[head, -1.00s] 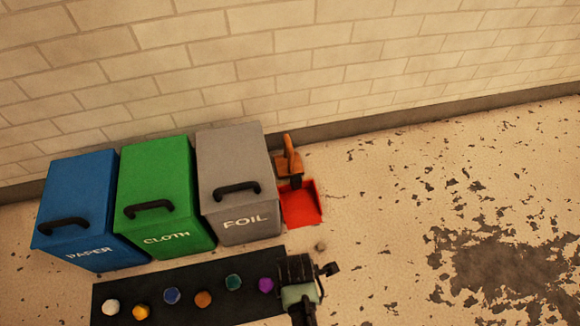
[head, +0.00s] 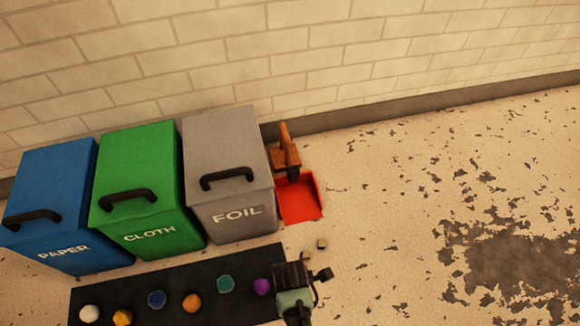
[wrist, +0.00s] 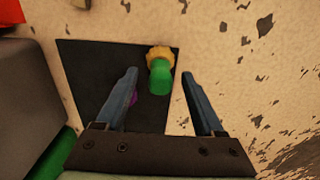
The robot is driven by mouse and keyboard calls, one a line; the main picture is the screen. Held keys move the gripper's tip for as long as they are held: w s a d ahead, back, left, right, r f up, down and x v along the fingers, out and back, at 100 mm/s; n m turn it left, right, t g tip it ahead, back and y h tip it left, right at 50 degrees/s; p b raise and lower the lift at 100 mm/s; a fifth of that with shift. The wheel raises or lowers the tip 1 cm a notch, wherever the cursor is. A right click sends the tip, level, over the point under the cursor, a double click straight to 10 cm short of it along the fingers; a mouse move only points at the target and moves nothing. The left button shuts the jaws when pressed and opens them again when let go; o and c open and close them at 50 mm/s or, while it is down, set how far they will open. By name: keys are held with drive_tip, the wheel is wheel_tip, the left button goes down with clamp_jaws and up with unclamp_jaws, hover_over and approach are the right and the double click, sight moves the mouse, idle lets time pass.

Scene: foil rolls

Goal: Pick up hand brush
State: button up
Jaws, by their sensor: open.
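The hand brush appears to be the brown wooden piece with an upright orange-brown handle (head: 289,148), at the wall right of the grey bin. It stands against the back of a red dustpan (head: 300,198). My gripper (head: 290,272) is nearer the camera than the dustpan, over the right end of the black mat. In the wrist view my gripper (wrist: 163,85) is open, with nothing visibly held between its fingers.
Blue PAPER (head: 50,190), green CLOTH (head: 140,175) and grey FOIL (head: 228,150) bins line the wall. Several coloured lumps lie on the black mat (head: 205,300). A green-and-yellow object (wrist: 160,75) lies at the mat's edge below my gripper. Floor at right is clear.

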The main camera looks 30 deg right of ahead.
drive_tip(key=shift+f, duration=0.8)
clamp_jaws()
drive_tip(key=shift+r, duration=0.15)
wheel_tip(320, 180, up, 10)
drive_tip(key=p, duration=0.8)
